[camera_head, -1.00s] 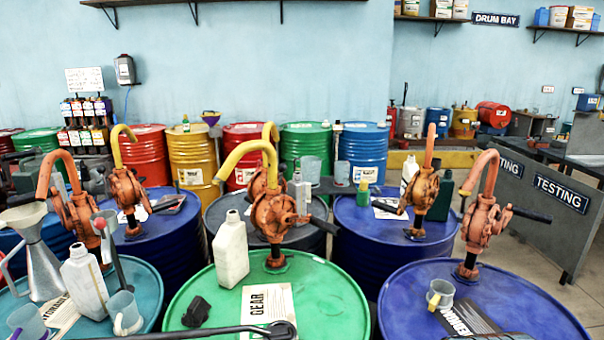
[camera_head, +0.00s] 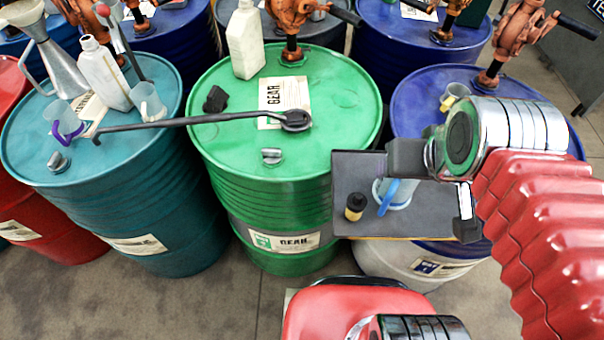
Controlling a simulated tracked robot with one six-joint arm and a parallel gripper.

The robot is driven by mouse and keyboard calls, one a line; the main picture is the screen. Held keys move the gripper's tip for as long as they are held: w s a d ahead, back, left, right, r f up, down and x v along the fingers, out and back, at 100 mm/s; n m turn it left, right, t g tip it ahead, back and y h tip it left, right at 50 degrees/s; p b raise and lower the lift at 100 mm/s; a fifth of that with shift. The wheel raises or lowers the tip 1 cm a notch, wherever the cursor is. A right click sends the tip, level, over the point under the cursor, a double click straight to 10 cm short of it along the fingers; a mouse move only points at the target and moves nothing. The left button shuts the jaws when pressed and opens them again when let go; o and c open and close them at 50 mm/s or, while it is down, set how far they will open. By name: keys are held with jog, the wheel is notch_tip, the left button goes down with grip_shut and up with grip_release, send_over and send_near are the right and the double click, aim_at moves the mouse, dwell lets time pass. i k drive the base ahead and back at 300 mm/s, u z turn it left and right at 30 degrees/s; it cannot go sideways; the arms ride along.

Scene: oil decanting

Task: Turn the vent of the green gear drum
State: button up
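The green gear drum (camera_head: 330,85) stands upright in the middle, with a GEAR sheet on its lid and a GEAR label on its side. A small grey metal fitting (camera_head: 272,156), apparently the vent, sits near the front of its lid. My arm comes in from the right. A dark part at its end, apparently my gripper (camera_head: 406,158), is to the right of the drum and clear of the fitting. Its fingers cannot be made out, nor whether it holds anything.
A long dark wrench (camera_head: 200,119) lies across the green and teal (camera_head: 60,150) drum tops. A black lump (camera_head: 215,99), white bottle (camera_head: 245,40) and orange pump (camera_head: 290,15) are on the green lid. A dark tray (camera_head: 350,180) carries a jug (camera_head: 398,192) and small yellow-black item (camera_head: 355,206).

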aim_at(274, 154)
jog(key=u, duration=0.85)
jog(key=k, duration=0.75)
jog(key=u, duration=0.4)
jog(key=i, duration=0.75)
jog(key=z, duration=0.05)
